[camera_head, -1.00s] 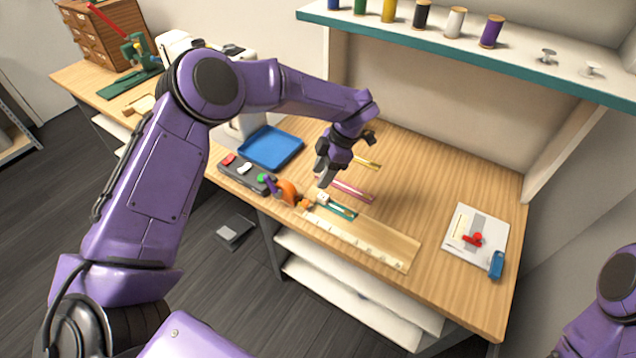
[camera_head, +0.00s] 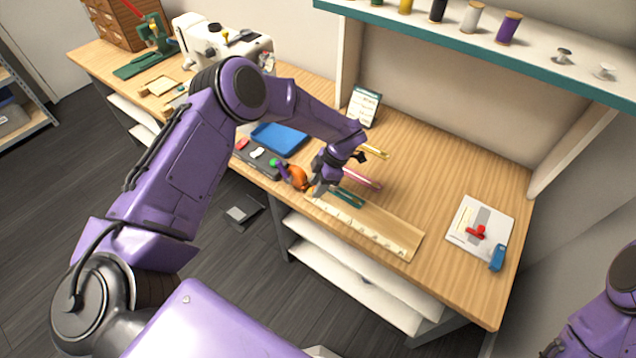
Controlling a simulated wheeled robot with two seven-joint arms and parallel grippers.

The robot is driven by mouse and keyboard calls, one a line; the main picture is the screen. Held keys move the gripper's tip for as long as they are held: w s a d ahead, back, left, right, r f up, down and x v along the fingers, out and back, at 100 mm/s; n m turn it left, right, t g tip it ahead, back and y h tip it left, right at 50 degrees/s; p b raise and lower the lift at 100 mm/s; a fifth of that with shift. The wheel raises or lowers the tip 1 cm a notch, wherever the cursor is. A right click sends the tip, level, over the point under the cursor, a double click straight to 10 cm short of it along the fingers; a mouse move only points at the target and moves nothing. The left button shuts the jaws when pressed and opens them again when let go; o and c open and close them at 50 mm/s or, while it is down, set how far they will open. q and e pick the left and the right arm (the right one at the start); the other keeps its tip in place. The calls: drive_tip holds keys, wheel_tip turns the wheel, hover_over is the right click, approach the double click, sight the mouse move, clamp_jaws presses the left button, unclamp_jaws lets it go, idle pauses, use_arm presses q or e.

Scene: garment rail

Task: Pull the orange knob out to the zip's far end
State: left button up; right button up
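Three zips lie on the wooden table: a teal one (camera_head: 347,197) nearest me, a pink one (camera_head: 363,178) behind it and a yellow one (camera_head: 374,151) farthest back. A small orange-yellow spot (camera_head: 309,190), which may be the orange knob, shows just left of my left gripper's fingertips. My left gripper (camera_head: 320,188) points down at the left end of the teal zip and hides that end. I cannot tell whether its fingers are open, or whether they touch the knob. My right gripper is out of view; only part of the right arm shows at the lower right.
A pale ruler (camera_head: 370,233) lies along the front edge. An orange object (camera_head: 298,177), a dark tray (camera_head: 262,162) and a blue tray (camera_head: 281,138) are left of the gripper. A white board (camera_head: 482,225) lies at the right. The table between is clear.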

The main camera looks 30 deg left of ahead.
use_arm(q)
clamp_jaws()
drive_tip(key=d+b, duration=0.1)
drive_tip(key=d, duration=0.3)
drive_tip(key=d+b, duration=0.1)
drive_tip(key=d, duration=0.3)
drive_tip(key=s+d+b, duration=0.1)
drive_tip(key=d, duration=0.3)
drive_tip(key=shift+o, duration=1.6)
unclamp_jaws()
drive_tip(key=shift+s, duration=0.1)
